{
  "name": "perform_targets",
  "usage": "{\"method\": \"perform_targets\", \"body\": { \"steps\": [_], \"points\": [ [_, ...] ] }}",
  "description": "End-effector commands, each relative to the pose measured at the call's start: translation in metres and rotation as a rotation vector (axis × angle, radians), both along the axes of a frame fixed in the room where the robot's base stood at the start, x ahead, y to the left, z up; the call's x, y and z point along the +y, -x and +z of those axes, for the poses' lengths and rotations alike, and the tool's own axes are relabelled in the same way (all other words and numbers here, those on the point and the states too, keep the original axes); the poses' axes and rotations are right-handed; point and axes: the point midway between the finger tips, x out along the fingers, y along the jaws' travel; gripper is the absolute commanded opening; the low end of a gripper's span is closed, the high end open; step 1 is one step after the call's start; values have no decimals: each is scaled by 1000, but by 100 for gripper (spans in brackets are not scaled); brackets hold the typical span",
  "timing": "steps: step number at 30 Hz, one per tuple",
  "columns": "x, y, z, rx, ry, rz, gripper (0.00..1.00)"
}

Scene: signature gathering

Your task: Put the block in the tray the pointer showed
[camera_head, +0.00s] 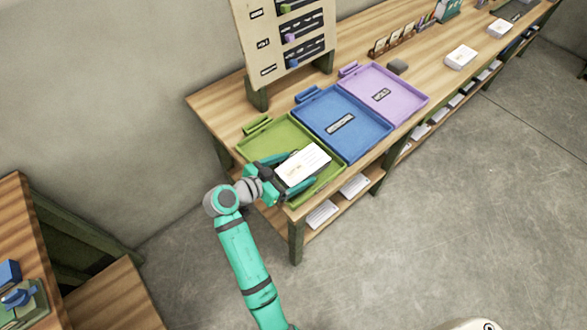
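A white block (303,164) with faint print on its top, like a stack of paper, is between the teal fingers of my gripper (289,173). My gripper appears shut on it, over the green tray (262,138); I cannot tell whether the block touches the tray floor. The blue tray (360,148) is to the right of the green one, and the purple tray (410,100) is beyond it. Both look empty, with small labels on their floors. My arm and the block hide part of the green tray. I cannot make out a pointer.
The trays lie on a long wooden table (215,108). A board (262,27) with labelled rows and coloured markers stands behind them. More white stacks (461,57), a grey block (397,66) and a card holder (393,42) are farther right. Another wooden table (15,215) is at lower left.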

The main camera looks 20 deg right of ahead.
Motion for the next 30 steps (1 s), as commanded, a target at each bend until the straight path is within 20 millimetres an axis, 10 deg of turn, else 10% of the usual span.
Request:
{"method": "perform_targets", "body": {
  "steps": [30],
  "points": [
    [104, 38, 47, 0, 0, 0, 85]
  ]
}}
